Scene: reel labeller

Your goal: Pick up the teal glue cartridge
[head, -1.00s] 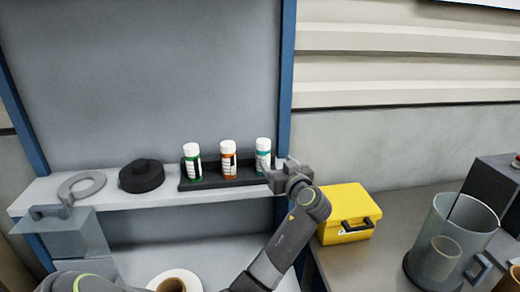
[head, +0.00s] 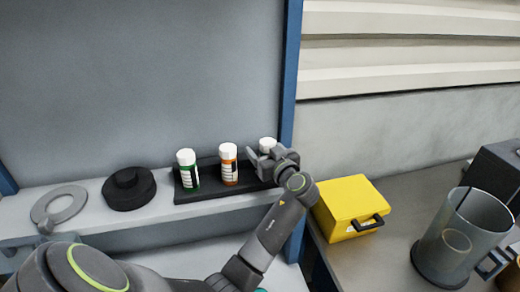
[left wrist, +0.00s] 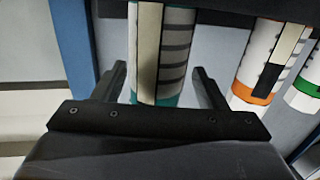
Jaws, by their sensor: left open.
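The teal glue cartridge stands at the right end of a black rack (head: 210,190) on the shelf. In the head view only its white cap (head: 268,144) shows; my left gripper (head: 262,160) hides the body. In the left wrist view the cartridge, with its striped label (left wrist: 172,50) and teal edge, lies between my two open fingers (left wrist: 160,88). Gaps show on both sides, so the fingers do not appear shut on it. My right gripper is not in view.
An orange cartridge (head: 229,165) and a green one (head: 187,170) stand left in the same rack. A black reel (head: 129,189) and a grey ring (head: 59,206) lie further left. A yellow box (head: 346,208) and a clear jug (head: 462,238) stand on the right bench.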

